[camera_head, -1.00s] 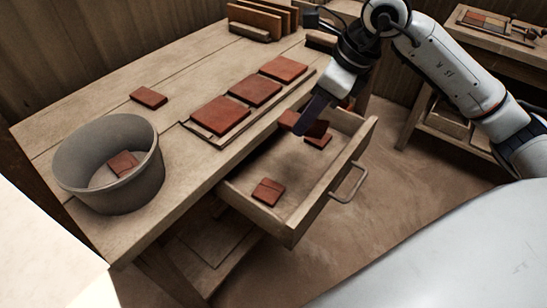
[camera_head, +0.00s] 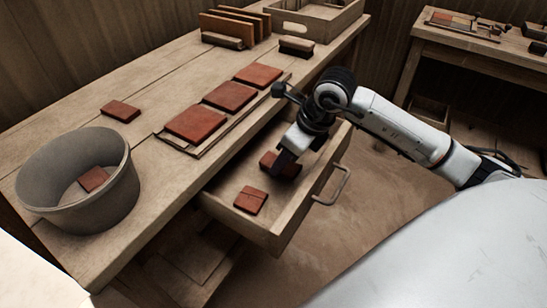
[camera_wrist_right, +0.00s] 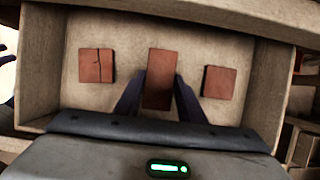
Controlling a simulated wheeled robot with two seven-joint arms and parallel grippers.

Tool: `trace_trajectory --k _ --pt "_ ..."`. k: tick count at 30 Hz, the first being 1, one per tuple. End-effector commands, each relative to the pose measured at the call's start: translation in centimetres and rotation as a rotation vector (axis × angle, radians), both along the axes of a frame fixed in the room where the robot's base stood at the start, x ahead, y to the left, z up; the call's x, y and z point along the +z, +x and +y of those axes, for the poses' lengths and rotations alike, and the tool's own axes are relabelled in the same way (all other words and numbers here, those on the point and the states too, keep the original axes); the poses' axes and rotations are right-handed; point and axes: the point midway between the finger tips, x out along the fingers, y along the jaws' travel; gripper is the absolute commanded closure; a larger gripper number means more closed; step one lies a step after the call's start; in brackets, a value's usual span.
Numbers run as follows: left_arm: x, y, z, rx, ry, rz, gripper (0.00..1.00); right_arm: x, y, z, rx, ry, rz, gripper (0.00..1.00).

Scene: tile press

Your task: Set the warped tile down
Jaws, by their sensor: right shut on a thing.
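My right gripper (camera_head: 284,168) reaches down into the open drawer (camera_head: 279,230). It is shut on a red-brown tile, taken as the warped tile (camera_wrist_right: 158,78), with a finger on each side in the right wrist view. Its warp cannot be made out. The held tile is low over the drawer floor; whether it touches cannot be told. A cracked tile (camera_wrist_right: 96,66) lies to its left in the wrist view and also shows in the head view (camera_head: 250,199). A plain tile (camera_wrist_right: 219,82) lies to its right. Both are apart from the held one.
Several tiles lie in a row on a board (camera_head: 178,146) on the bench. A grey bucket (camera_head: 82,207) with a tile inside stands at the left, near a loose tile (camera_head: 120,111). A brush (camera_head: 297,46) and a tile rack (camera_head: 222,41) are behind. The drawer walls surround my gripper.

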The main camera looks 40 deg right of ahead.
Motion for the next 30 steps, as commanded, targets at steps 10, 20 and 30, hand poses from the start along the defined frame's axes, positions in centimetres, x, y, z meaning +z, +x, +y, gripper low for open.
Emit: trace_trajectory --k 10,20,30 --pt "0.1 0.2 0.1 -0.001 0.005 -0.002 0.69 -1.1 2.6 1.2 0.001 0.001 -0.001 0.93" --pt "-0.2 0.3 0.2 -0.001 0.007 -0.001 0.69 -1.4 2.6 1.1 0.002 -0.001 0.000 0.60" --pt "0.1 0.4 0.1 0.000 0.005 -0.007 0.69 -1.3 2.6 1.1 0.001 0.000 0.000 0.46"
